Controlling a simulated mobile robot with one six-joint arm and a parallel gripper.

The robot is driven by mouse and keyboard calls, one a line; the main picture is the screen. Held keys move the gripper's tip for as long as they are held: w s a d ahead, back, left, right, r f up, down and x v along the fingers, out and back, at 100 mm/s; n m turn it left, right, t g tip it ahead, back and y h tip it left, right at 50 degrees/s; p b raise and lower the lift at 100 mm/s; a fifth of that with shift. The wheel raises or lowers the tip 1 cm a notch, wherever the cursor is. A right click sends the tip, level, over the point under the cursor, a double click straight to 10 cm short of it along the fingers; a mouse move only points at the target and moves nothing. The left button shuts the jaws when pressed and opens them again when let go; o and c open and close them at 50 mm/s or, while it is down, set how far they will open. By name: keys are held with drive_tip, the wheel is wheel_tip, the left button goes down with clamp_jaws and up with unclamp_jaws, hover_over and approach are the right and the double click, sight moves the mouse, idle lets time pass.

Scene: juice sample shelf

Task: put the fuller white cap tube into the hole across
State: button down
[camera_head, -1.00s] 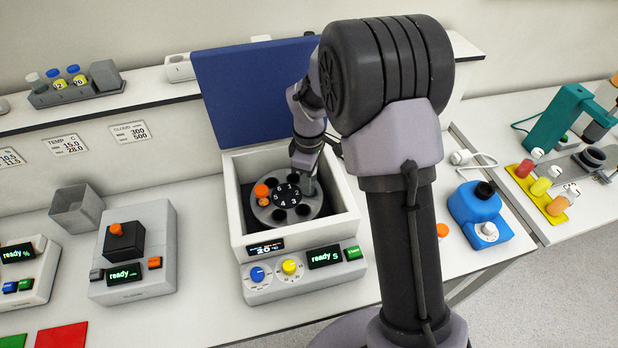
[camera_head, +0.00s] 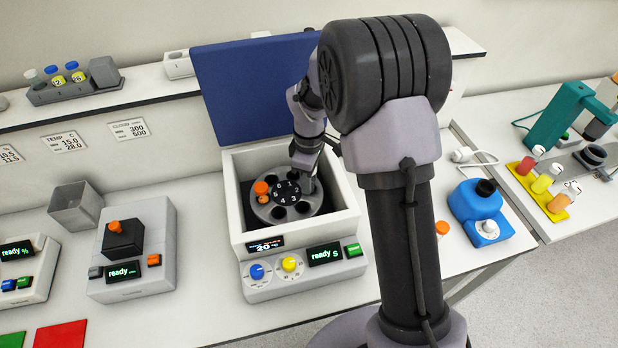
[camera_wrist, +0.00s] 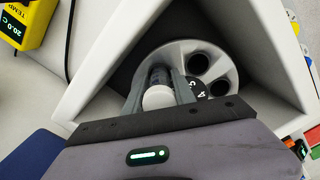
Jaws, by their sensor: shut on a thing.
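The white cap tube (camera_wrist: 158,97) is between the fingers of my gripper (camera_wrist: 160,90) in the wrist view, its cap facing the camera. It stands over or in a hole of the grey rotor (camera_wrist: 187,46); how deep it sits I cannot tell. In the head view my gripper (camera_head: 309,187) is at the right side of the rotor (camera_head: 272,217), and the tube is hidden there. An orange-capped tube (camera_head: 261,188) sits in the rotor's left hole, across from my gripper. Other visible holes are dark and empty. The tube's fill level does not show.
The white centrifuge housing (camera_head: 234,215) walls in the rotor, with its blue lid (camera_head: 250,90) open behind. A rack (camera_head: 75,92) with several tubes is on the shelf. A blue device (camera_head: 480,212) stands to the right.

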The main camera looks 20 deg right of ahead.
drive_tip(key=shift+f+b, duration=0.35)
drive_tip(key=shift+f, duration=0.2)
drive_tip(key=shift+r, duration=0.15)
drive_tip(key=shift+r+p, duration=2)
drive_tip(key=shift+r, duration=0.2)
drive_tip(key=shift+f+b, duration=1.4)
drive_tip(key=shift+f, duration=0.95)
drive_tip(key=shift+r, duration=0.1)
drive_tip(key=shift+r+p, duration=1.95)
drive_tip(key=shift+r, duration=0.3)
drive_tip(key=shift+f+b, duration=1.2)
drive_tip(key=shift+f, duration=0.65)
